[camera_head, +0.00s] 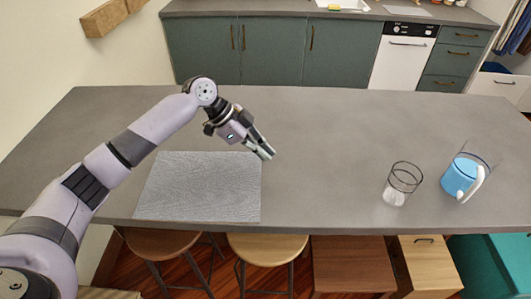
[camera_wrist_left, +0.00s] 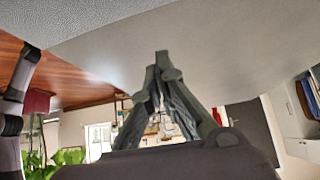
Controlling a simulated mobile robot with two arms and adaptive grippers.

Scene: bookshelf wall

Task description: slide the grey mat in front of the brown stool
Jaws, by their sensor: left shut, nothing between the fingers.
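The grey mat (camera_head: 195,187) lies flat on the grey counter, left of centre, close to its front edge. It also shows at the top left of the left wrist view (camera_wrist_left: 85,14). The mat's front edge lies nearest the round one and a light wooden stool (camera_head: 268,250). My left gripper (camera_head: 266,152) is shut and empty, at the mat's far right corner; whether it touches is unclear. My right gripper is not in view.
The counter between the mat and the glass is bare.

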